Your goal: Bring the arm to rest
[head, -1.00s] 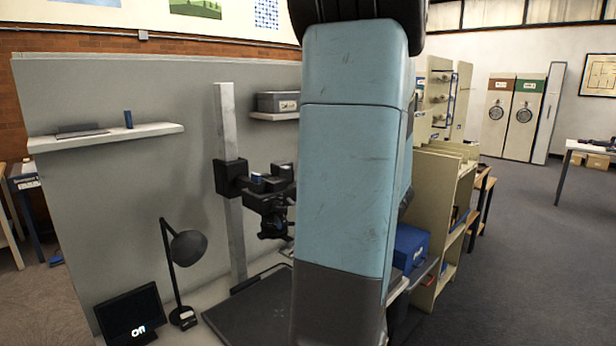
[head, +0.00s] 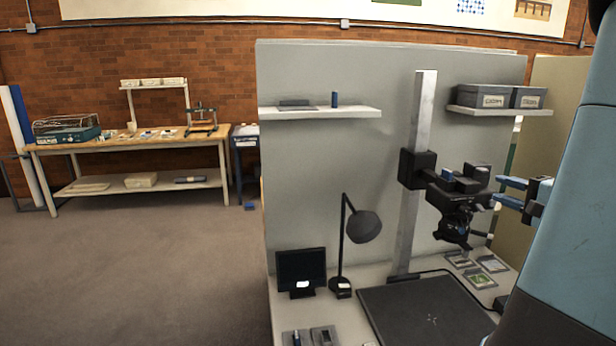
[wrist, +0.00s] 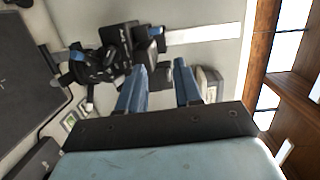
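My gripper (head: 512,192) shows at the right of the head view, with two blue fingers set apart and nothing visible between them. In the wrist view the fingers (wrist: 160,88) also stand apart and empty. The fingertips are close to the black camera rig (head: 458,200) on the grey column (head: 420,160); whether they touch it I cannot tell. My blue arm fills the right edge of the head view and hides what is behind it.
A desk lamp (head: 362,226), a small monitor (head: 301,270) and a black flat board (head: 425,312) stand on the bench below. Grey boxes (head: 484,97) sit on the right shelf (head: 505,111). Open floor (head: 140,260) lies to the left, before a wooden table (head: 130,144).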

